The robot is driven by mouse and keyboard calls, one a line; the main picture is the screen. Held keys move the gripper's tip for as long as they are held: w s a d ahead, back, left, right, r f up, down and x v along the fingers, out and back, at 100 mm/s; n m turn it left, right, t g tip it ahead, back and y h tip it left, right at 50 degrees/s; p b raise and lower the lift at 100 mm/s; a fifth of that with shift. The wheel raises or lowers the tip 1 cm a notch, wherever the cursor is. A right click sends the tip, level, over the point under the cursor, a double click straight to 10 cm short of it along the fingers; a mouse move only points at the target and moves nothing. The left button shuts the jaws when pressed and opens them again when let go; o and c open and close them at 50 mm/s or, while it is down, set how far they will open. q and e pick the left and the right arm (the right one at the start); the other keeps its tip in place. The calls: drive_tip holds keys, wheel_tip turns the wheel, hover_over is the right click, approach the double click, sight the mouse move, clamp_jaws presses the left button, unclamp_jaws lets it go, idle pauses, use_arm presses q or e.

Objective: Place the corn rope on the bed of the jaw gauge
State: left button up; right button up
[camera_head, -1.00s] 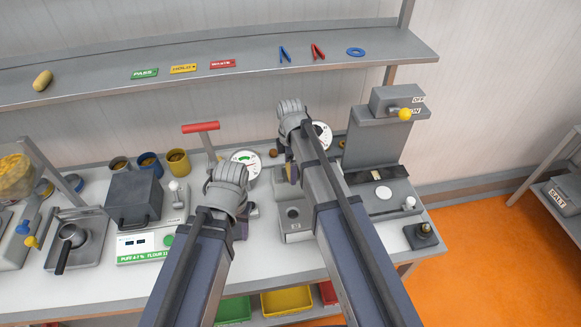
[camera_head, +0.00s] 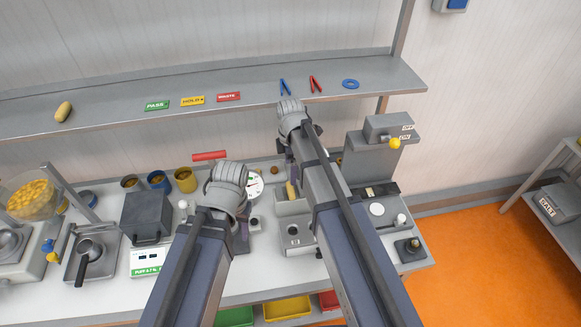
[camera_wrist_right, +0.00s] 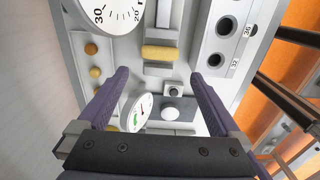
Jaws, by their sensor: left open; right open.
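The corn rope, a short yellow roll (camera_wrist_right: 159,52), lies crosswise on the narrow grey bed of the jaw gauge (camera_wrist_right: 158,70), between grey blocks, in the right wrist view. In the head view the rope (camera_head: 291,190) shows just below my right gripper. My right gripper (camera_wrist_right: 160,76) is open and empty, its purple fingers spread to either side and short of the rope, apart from it. Its fingers (camera_head: 288,165) are partly hidden behind my arm in the head view. My left gripper (camera_head: 243,235) is open over the bench, left of the gauge, its fingers mostly hidden by its wrist.
A big white dial (camera_wrist_right: 118,12) stands beside the bed. A grey press (camera_head: 375,150) stands to the right.

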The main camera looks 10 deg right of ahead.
use_arm(q)
wheel_tip(320, 180, up, 2)
drive_tip(key=shift+r+p, duration=0.1)
drive_tip(key=shift+p, duration=0.5)
use_arm(e)
drive_tip(key=s+a+r+m, duration=0.1)
drive_tip(key=s+a+m, duration=0.2)
drive_tip(key=s+m, duration=0.4)
drive_tip(key=s+a+r+m+h, duration=0.1)
drive_tip(key=s+a+m, duration=0.2)
drive_tip(key=s+m, duration=0.4)
drive_tip(key=s, duration=0.5)
drive_tip(key=shift+s+a+r, duration=0.15)
drive_tip(key=shift+s+a, duration=0.2)
drive_tip(key=shift+s, duration=0.05)
